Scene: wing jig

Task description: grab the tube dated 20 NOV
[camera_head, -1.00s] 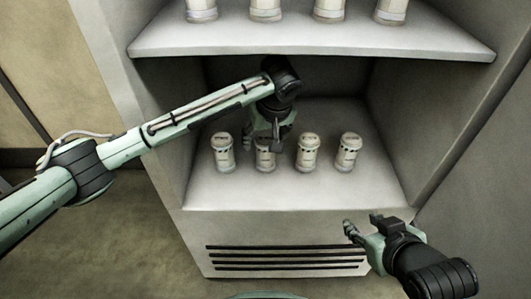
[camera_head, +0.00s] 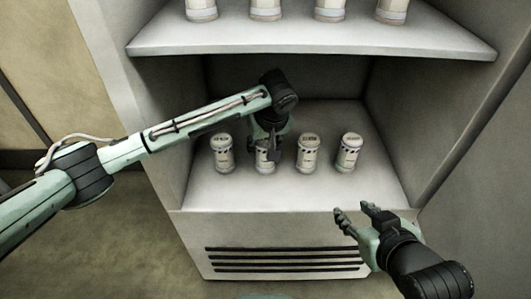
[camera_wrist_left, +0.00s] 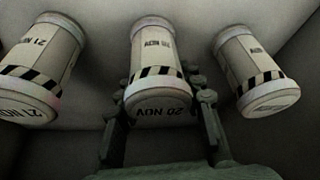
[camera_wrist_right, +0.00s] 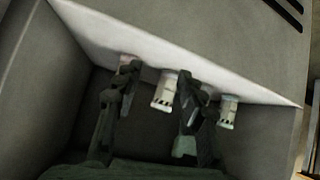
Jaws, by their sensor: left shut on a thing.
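The tube dated 20 NOV (camera_wrist_left: 158,85) is white with a black-striped band, and its lid reads 20 NOV upside down in the left wrist view. In the head view this tube (camera_head: 264,166) is second from the left on the lower shelf, partly hidden by my gripper. My left gripper (camera_head: 268,150) is shut on it; its fingers (camera_wrist_left: 160,110) lie on both sides near the lid. The tube looks upright. My right gripper (camera_head: 354,210) is open and empty, in front of the cabinet's lower right edge.
A tube marked 21 NOV (camera_wrist_left: 38,70) and another tube (camera_wrist_left: 252,70) flank it closely. In the head view, tubes stand left (camera_head: 222,155) and right (camera_head: 308,155), with one farther right (camera_head: 348,153). The upper shelf (camera_head: 310,42) overhangs and holds several tubes. The cabinet's right wall (camera_head: 455,110) is close.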

